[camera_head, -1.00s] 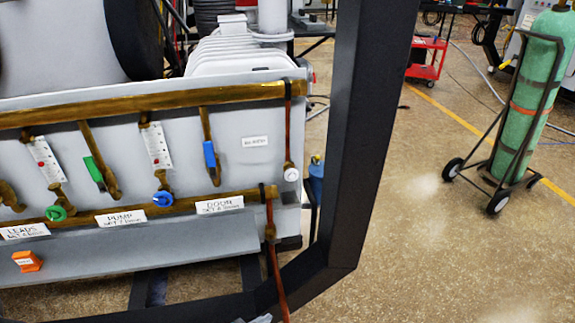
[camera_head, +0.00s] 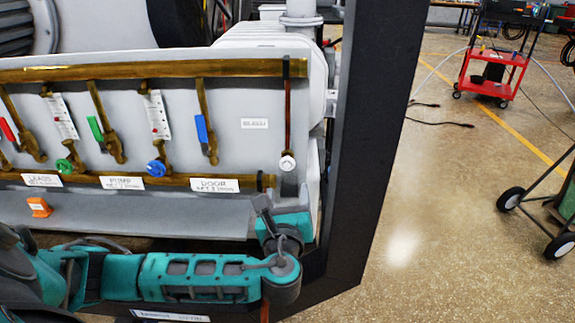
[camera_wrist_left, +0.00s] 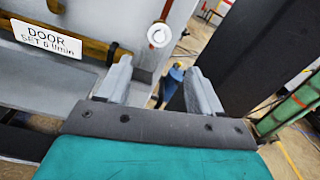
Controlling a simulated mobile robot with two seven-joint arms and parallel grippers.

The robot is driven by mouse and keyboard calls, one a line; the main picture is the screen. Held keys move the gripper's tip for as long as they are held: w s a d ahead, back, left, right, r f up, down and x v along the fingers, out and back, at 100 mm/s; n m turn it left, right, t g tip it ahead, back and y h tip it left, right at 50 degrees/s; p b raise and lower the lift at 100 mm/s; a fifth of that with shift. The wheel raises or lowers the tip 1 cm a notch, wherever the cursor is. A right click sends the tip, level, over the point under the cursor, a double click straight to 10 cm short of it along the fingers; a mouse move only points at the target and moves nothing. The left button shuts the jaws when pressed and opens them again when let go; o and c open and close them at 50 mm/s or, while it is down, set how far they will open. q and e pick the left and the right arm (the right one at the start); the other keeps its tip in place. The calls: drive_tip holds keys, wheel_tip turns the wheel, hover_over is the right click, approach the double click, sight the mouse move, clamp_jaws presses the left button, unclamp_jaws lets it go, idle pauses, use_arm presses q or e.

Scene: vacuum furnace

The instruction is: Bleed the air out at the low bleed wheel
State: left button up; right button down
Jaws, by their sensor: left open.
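The white bleed wheel (camera_head: 287,162) sits at the lower end of a thin brown pipe (camera_head: 288,115) at the panel's right end, right of the bleed label (camera_head: 254,123). My left gripper (camera_head: 278,215) is just below the wheel in the head view, apart from it, with its fingers partly hard to make out. In the left wrist view the gripper (camera_wrist_left: 158,78) is open and empty. There the wheel (camera_wrist_left: 159,35) shows beyond and above the gap between the fingers. My right gripper is not in view.
A thick dark frame post (camera_head: 365,140) stands close to the right of the wheel. A blue wheel (camera_head: 156,168), a green wheel (camera_head: 65,166) and coloured levers line the panel at left. An orange block (camera_head: 39,207) rests on the ledge. Open floor lies right of the post.

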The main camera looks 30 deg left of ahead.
sight(287, 158)
use_arm(q)
drive_tip(key=shift+y, duration=0.4)
drive_tip(key=x, duration=0.4)
drive_tip(key=b+x, duration=0.1)
drive_tip(key=x, duration=0.3)
drive_tip(key=r+b+x, duration=0.1)
drive_tip(key=x, duration=0.4)
drive_tip(key=shift+a, duration=0.15)
drive_tip(key=shift+c, duration=0.3)
drive_tip(key=shift+f, duration=0.1)
drive_tip(key=c, duration=1)
